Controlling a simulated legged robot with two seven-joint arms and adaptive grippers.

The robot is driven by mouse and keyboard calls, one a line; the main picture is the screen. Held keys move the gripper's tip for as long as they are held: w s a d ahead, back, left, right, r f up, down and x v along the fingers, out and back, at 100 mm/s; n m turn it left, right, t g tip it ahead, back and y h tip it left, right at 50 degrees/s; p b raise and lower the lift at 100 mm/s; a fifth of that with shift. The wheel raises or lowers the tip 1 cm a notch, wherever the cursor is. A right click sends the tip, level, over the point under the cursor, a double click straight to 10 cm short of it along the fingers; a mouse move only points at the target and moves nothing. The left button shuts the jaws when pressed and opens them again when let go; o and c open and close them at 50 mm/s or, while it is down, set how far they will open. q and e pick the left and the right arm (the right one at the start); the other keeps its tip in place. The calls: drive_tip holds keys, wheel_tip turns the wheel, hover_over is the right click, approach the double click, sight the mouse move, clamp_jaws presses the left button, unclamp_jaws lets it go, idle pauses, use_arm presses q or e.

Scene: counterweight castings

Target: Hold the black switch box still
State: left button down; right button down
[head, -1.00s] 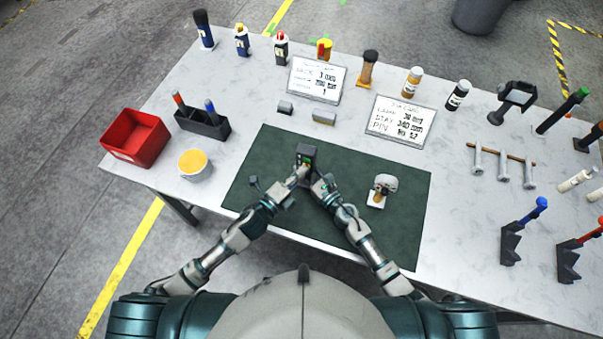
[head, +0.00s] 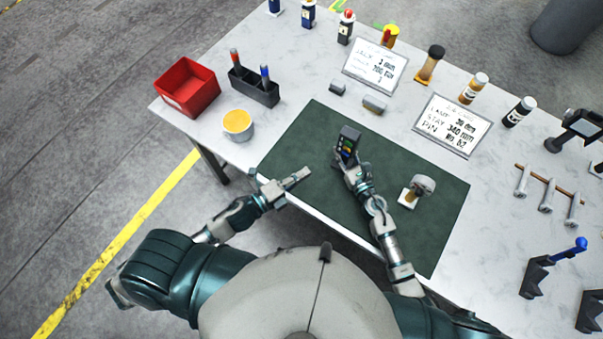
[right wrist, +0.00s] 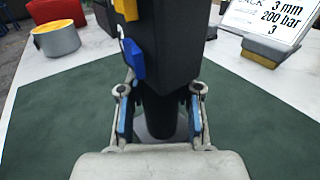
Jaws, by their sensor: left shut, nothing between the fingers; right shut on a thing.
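The black switch box (head: 348,141) stands on the dark green mat (head: 310,132), with small coloured parts on its near face. In the right wrist view the black box (right wrist: 175,45) fills the upper middle, with a yellow part and a blue part on its left side. My right gripper (head: 350,168) is shut on the box's narrower lower stem, one finger on each side in the right wrist view (right wrist: 160,118). My left gripper (head: 299,176) is shut and empty, apart from the box, near the mat's front left edge.
A pale device on a small base (head: 416,192) stands right of my right arm. A red bin (head: 187,88), a yellow-topped pot (head: 238,124) and a black pen holder (head: 254,87) are at left. Two grey blocks and sign boards (head: 454,125) lie behind the mat.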

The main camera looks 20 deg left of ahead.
drive_tip(key=shift+f, duration=0.15)
drive_tip(key=c, duration=0.7)
unclamp_jaws()
drive_tip(key=shift+c, duration=0.2)
drive_tip(key=shift+a, duration=0.1)
